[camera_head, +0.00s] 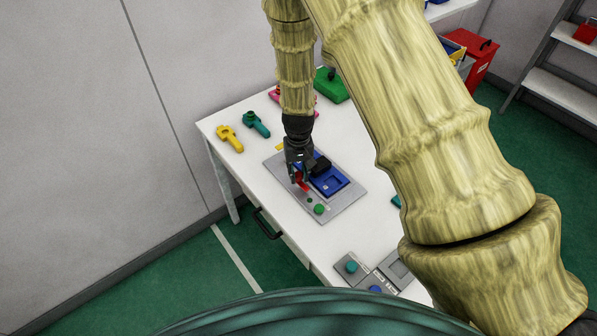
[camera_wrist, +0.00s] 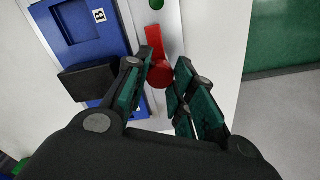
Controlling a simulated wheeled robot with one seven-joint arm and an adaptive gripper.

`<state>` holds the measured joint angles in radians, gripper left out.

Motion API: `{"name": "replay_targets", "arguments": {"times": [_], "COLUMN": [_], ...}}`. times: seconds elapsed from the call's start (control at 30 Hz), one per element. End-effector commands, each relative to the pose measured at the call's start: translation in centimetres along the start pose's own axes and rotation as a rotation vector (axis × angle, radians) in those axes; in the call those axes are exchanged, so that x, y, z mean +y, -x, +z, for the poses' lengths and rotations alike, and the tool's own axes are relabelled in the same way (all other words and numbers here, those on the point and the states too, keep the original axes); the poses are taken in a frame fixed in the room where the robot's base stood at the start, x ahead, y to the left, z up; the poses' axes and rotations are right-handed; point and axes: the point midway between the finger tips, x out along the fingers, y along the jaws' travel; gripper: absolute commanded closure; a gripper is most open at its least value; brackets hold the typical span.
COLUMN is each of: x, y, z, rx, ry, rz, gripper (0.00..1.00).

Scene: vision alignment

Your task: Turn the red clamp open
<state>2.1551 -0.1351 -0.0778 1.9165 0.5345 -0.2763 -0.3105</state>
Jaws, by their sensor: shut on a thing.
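The red clamp (camera_head: 303,186) is on the grey plate (camera_head: 341,202), beside the blue fixture (camera_head: 330,181). In the wrist view the red clamp (camera_wrist: 158,42) shows a flat lever pointing up the picture and a rounded end between my fingers. My gripper (camera_head: 298,177) reaches down to it from above. In the wrist view my gripper (camera_wrist: 164,66) has a finger on each side of the rounded end and is shut on it. The blue fixture (camera_wrist: 88,28) carries a label "B" and a black block (camera_wrist: 88,82). My gripper hides part of the clamp in the head view.
A green knob (camera_head: 319,209) is on the plate near the clamp. Yellow (camera_head: 229,138) and teal (camera_head: 256,124) tools lie on the white table (camera_head: 222,165). A green block (camera_head: 330,86) stands at the back. Button panels (camera_head: 353,268) are at the table's front.

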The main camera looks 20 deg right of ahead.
Motion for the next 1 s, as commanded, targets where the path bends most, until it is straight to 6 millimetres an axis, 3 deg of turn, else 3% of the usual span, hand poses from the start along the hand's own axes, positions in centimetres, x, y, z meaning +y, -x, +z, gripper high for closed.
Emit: {"name": "replay_targets", "arguments": {"times": [0.13,0.17,0.3,0.67,1.0], "x": [0.0,0.0,0.0,0.0,0.0], "y": [0.1,0.1,0.1,0.3,4.4], "z": [-0.1,-0.1,-0.1,-0.1,-0.1], "rx": [0.002,0.002,0.001,0.001,0.003], "ry": [0.000,0.000,0.001,0.002,0.002], "rz": [0.000,0.000,0.000,0.000,0.000], "gripper": [0.99,0.73,0.52,0.52,0.52]}}
